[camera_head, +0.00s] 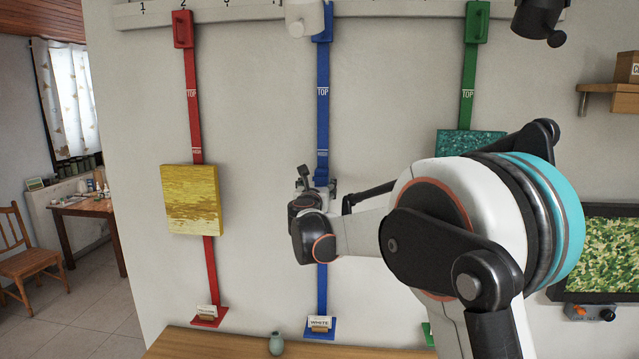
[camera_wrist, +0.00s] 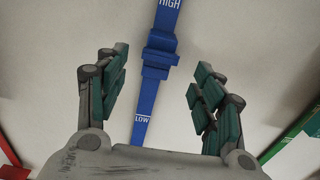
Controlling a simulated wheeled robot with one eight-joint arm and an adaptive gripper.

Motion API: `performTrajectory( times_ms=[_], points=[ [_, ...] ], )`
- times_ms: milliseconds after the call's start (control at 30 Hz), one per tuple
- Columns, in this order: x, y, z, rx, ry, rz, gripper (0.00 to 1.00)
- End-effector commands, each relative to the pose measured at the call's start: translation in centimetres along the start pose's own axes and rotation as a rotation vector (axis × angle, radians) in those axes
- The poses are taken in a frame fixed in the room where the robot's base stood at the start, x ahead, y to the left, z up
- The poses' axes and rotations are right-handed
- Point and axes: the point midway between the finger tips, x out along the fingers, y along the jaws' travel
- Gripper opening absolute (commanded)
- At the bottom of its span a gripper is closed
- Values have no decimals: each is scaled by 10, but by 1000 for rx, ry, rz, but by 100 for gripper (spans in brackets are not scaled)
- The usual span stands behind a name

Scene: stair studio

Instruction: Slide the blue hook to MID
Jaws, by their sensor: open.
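The blue hook (camera_wrist: 160,55) is a stepped block on the blue strip (camera_wrist: 142,100) in the wrist view. It sits between the HIGH label (camera_wrist: 169,4) above and the LOW label (camera_wrist: 142,119) below. No MID label is readable. My gripper (camera_wrist: 162,63) is open, with one finger on each side of the strip and clear gaps to the hook. Nothing is held. In the head view, my gripper (camera_head: 318,187) is in front of the blue strip (camera_head: 322,125), below its TOP label (camera_head: 323,91), and largely hides the hook.
A red strip (camera_head: 191,75) with a yellow picture (camera_head: 191,200) hangs to the left. A green strip (camera_head: 468,85) with a teal picture (camera_head: 470,143) is on the right, partly behind my arm. A wooden ledge (camera_head: 215,342) with a small vase (camera_head: 276,344) runs below.

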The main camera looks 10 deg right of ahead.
Motion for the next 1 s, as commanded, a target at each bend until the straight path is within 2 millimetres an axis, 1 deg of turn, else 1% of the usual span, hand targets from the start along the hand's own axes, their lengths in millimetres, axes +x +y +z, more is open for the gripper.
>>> performTrajectory(
  times_ms=[33, 100, 200, 300, 433, 733, 767, 867, 967, 1000],
  points=[
    [-10, 0, 0, 0, 0, 1, 62],
    [-22, 0, 0, 0, 0, 1, 62],
    [-34, 0, 0, 0, 0, 0, 62],
    [-42, 0, 0, 0, 0, 0, 62],
    [-45, 0, 0, 0, 0, 0, 62],
    [-46, -2, -1, 10, 2, -3, 62],
    [-48, -4, -2, 22, 6, -5, 62],
    [-59, -19, -9, 114, 29, -27, 62],
    [-80, -45, -22, 292, 71, -71, 62],
    [-91, -58, -30, 379, 91, -95, 62]
  ],
)
